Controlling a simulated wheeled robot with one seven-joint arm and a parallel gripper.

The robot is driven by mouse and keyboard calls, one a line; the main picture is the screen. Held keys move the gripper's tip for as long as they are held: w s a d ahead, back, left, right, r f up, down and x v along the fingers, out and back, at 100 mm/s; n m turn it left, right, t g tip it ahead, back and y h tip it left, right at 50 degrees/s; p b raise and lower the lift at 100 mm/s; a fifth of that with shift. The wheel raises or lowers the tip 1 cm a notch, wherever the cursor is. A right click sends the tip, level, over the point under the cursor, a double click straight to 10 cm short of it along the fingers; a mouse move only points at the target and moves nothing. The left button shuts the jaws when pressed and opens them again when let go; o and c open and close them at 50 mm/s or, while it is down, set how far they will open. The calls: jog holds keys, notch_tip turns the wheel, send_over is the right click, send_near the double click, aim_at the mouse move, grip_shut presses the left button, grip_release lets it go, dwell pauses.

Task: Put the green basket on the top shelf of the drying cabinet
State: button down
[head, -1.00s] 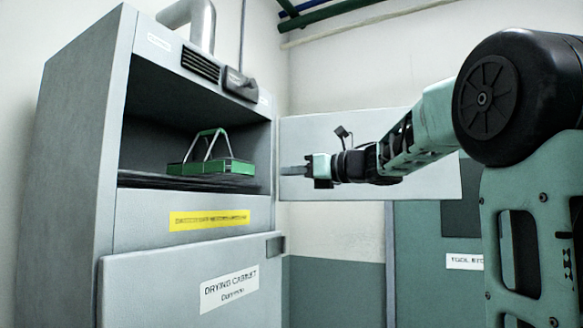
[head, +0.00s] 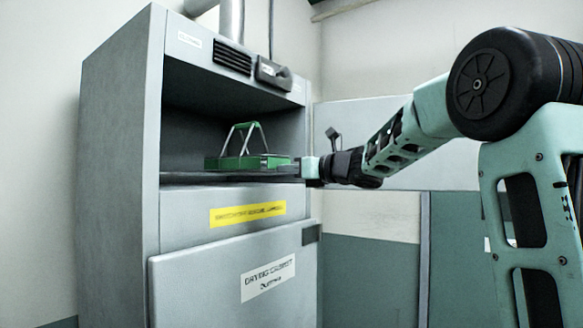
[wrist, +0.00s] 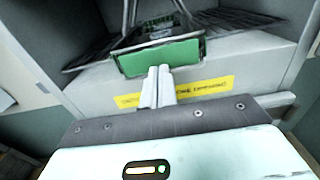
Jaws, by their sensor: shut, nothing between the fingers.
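The green basket (head: 249,162) sits upright on the top shelf (head: 190,177) of the drying cabinet (head: 117,160), its grey handle raised. In the wrist view the basket's green end wall (wrist: 160,56) is just beyond my fingers, and the wire shelf (wrist: 230,22) shows around it. My gripper (head: 298,168) is at the right edge of the cabinet opening, pointing at the basket. In the wrist view my gripper (wrist: 157,72) has its two pale fingers together with nothing between them. The fingertips overlap the basket's lower edge in that view; I cannot tell whether they touch it.
The cabinet's lower door (head: 235,280) is shut below a yellow warning label (head: 247,214). The shelf space left of the basket is clear.

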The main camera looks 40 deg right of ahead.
aim_at(240, 164)
jog(key=shift+w, duration=0.1)
jog(key=b+x, duration=0.3)
jog(key=x, duration=0.7)
jog(key=shift+f, duration=0.1)
jog(key=shift+b, duration=0.3)
